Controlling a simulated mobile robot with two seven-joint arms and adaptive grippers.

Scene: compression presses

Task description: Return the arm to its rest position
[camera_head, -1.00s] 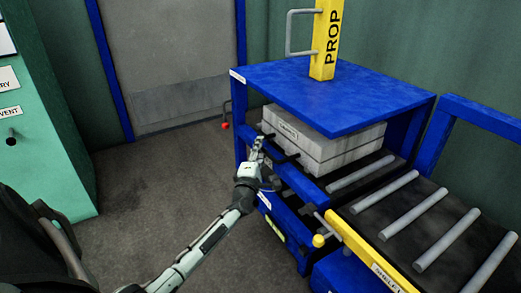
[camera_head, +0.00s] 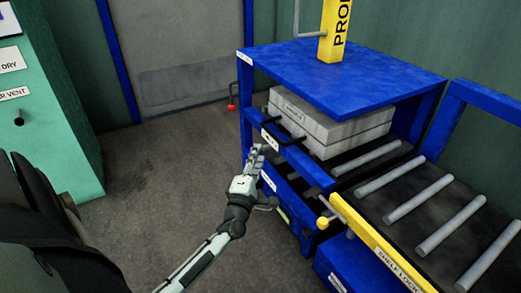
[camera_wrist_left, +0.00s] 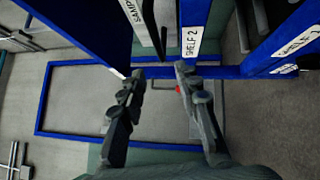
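My left arm reaches in from the bottom of the head view, with its left gripper (camera_head: 257,156) in front of the blue shelf unit (camera_head: 340,80). The left wrist view shows the two fingers (camera_wrist_left: 157,76) spread apart with nothing between them, so it is open and empty. In the head view the gripper appears just left of and below the black handle (camera_head: 284,138) on the front of the upper shelf. Touching or a small gap cannot be told for certain. My right gripper is in neither view.
A grey block (camera_head: 325,115) sits on the upper shelf. A yellow bar (camera_head: 375,243) and a roller conveyor (camera_head: 420,205) stand at right. A teal cabinet (camera_head: 55,110) is at left. Grey floor (camera_head: 150,200) is open between. The wrist view shows a "SHELF 2" label (camera_wrist_left: 192,42) close by.

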